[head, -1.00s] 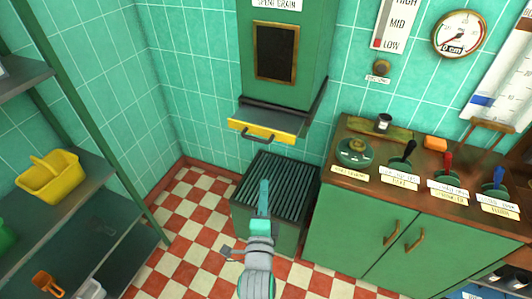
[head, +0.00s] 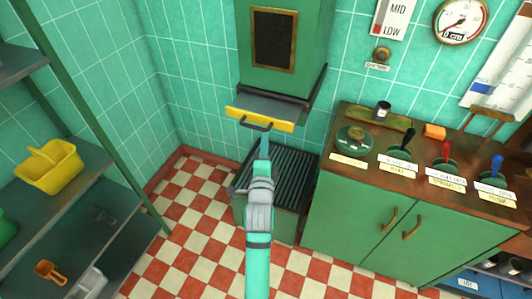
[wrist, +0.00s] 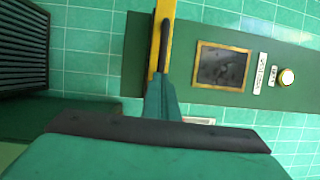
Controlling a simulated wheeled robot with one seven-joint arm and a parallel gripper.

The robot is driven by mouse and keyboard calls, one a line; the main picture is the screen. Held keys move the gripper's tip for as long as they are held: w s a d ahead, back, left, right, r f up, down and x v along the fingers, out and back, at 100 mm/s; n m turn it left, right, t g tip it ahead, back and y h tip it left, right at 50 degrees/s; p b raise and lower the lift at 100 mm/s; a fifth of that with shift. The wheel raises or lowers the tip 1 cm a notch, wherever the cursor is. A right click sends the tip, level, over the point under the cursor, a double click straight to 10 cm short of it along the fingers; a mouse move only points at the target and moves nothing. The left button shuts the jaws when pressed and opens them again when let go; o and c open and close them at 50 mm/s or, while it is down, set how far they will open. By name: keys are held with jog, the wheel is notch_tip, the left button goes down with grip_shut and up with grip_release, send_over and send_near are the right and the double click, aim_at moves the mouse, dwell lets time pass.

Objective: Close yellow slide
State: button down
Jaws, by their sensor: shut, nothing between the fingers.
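The yellow slide (head: 260,119) is a yellow-fronted dark plate with a dark bar handle (head: 257,127). It sticks out from the bottom of the green wall-mounted chute box (head: 278,80), with grey plate surface showing behind its front. My gripper (head: 265,143) is shut and empty, pointing up just below the handle. In the wrist view the yellow front (wrist: 163,30) runs vertically, with the handle on it. The fingers (wrist: 160,96) end right by the handle's lower end; I cannot tell whether they touch.
A dark ribbed-top green bin (head: 290,180) stands below the slide. A green cabinet (head: 400,225) with several levers is on the right. Shelving with a yellow basket (head: 48,168) is on the left.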

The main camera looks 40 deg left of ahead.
aim_at(275, 124)
jog(key=shift+w+a, duration=0.4)
jog(key=shift+a, duration=0.05)
jog(key=shift+w+d, duration=0.1)
jog(key=w, duration=0.3)
jog(key=w+a, duration=0.1)
jog(key=w, duration=0.2)
jog(key=w+a, duration=0.1)
jog(key=w, duration=0.2)
jog(key=shift+w, duration=0.4)
jog(key=shift+w+d+r, duration=0.1)
jog(key=shift+w, duration=0.05)
jog(key=shift+s+a+r, duration=0.1)
jog(key=shift+s+a, duration=0.2)
jog(key=shift+a, duration=0.25)
jog(key=shift+d, duration=0.1)
